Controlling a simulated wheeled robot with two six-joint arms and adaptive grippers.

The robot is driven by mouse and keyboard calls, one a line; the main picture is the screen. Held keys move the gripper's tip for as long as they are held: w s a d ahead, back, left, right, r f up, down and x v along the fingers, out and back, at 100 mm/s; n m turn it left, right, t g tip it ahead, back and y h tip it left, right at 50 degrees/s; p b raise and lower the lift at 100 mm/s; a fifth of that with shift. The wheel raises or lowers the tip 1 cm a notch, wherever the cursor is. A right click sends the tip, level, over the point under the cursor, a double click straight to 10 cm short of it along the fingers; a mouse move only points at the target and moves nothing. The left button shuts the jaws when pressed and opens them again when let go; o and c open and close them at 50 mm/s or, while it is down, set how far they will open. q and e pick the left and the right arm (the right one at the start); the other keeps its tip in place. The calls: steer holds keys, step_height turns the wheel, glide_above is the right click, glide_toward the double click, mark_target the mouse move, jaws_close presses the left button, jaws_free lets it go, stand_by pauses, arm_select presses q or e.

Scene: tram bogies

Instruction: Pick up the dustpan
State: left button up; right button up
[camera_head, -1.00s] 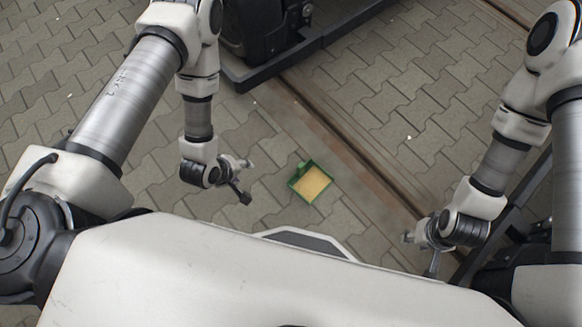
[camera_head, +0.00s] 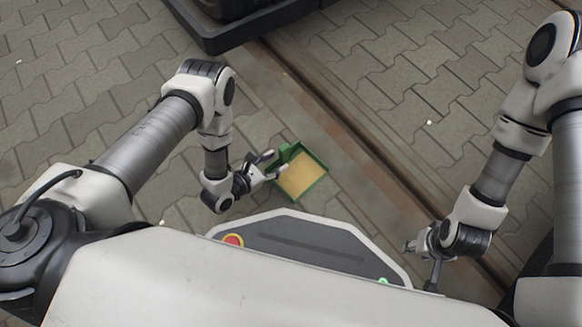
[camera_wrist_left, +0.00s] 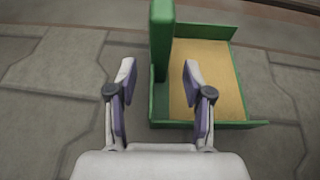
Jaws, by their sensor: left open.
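The dustpan (camera_head: 301,178) is green with a yellowish inside and rests on the paving. A green upright part, which looks like its handle (camera_wrist_left: 161,42), stands at its left side in the left wrist view. My left gripper (camera_head: 268,165) is open beside that handle, at the dustpan's left. In the left wrist view the fingers of my left gripper (camera_wrist_left: 159,72) are spread, with the handle showing between and beyond their tips. I cannot tell if a finger touches it. My right gripper (camera_head: 421,262) is away at the lower right, and nothing shows in it.
A rail (camera_head: 350,145) runs diagonally through the paving, right of the dustpan. A dark metal frame (camera_head: 250,28) stands at the top. My own base lies just below the dustpan. Paving to the left is clear.

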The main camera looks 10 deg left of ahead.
mark_target(280, 159)
arm_select(q)
steer(key=x, duration=0.1)
steer(key=b+x, duration=0.1)
steer(key=x, duration=0.1)
steer(key=shift+f, duration=0.35)
steer(key=shift+r, duration=0.2)
jaws_close()
arm_select(e)
steer(key=f, duration=0.2)
steer(key=shift+w+f, duration=0.35)
arm_select(q)
steer(key=shift+r, duration=0.2)
arm_select(e)
steer(key=shift+r, duration=0.2)
